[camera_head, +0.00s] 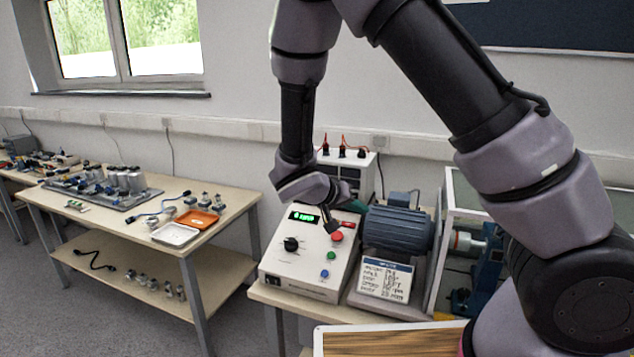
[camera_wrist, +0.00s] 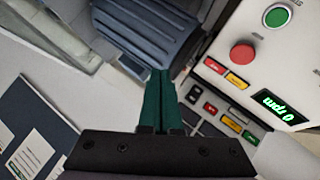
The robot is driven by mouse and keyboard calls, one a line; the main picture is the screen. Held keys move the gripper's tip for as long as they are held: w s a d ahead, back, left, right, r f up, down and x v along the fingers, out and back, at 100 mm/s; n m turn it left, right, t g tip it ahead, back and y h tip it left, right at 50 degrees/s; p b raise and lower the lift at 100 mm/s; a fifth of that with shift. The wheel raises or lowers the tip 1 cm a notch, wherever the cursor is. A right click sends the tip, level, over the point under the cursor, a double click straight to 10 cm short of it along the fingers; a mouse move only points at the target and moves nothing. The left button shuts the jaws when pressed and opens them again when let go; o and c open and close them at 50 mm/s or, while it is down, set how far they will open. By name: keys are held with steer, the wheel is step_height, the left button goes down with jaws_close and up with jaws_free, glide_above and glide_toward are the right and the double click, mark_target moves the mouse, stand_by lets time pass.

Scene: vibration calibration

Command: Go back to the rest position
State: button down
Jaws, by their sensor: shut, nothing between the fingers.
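My gripper (camera_head: 357,208) is in front of the tall unit at the back of the bench, between the white control box (camera_head: 278,262) and the blue-grey motor (camera_head: 398,230). In the wrist view its green fingers (camera_wrist: 163,98) are shut together with nothing between them. The control box (camera_wrist: 222,42) is to their right, with a red button (camera_wrist: 243,55), a green button (camera_wrist: 277,16) and a lit display (camera_wrist: 277,107) reading 0 rpm. The motor (camera_wrist: 150,38) lies ahead of the fingertips. I cannot tell whether the fingertips touch anything.
A wooden-topped panel (camera_head: 390,343) is in front. Another table (camera_head: 120,225) at left holds parts, an orange tray (camera_head: 198,219) and a white tray (camera_head: 175,234). Open floor lies between the tables.

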steer(key=s+d+r+m+g+y, duration=0.3)
steer(key=s+d+r+g+y, duration=0.4)
steer(key=d+r, duration=0.55)
steer(key=s+r+t+y, duration=0.2)
steer(key=s+r+t, duration=0.1)
steer(key=s+r, duration=0.2)
steer(key=s+r+n+t+y, duration=0.1)
steer(key=s+r+t, duration=0.3)
steer(key=r, duration=0.6)
steer(key=shift+s+d+y, duration=0.35)
steer(key=shift+s+y, duration=0.1)
steer(key=shift+y, duration=0.05)
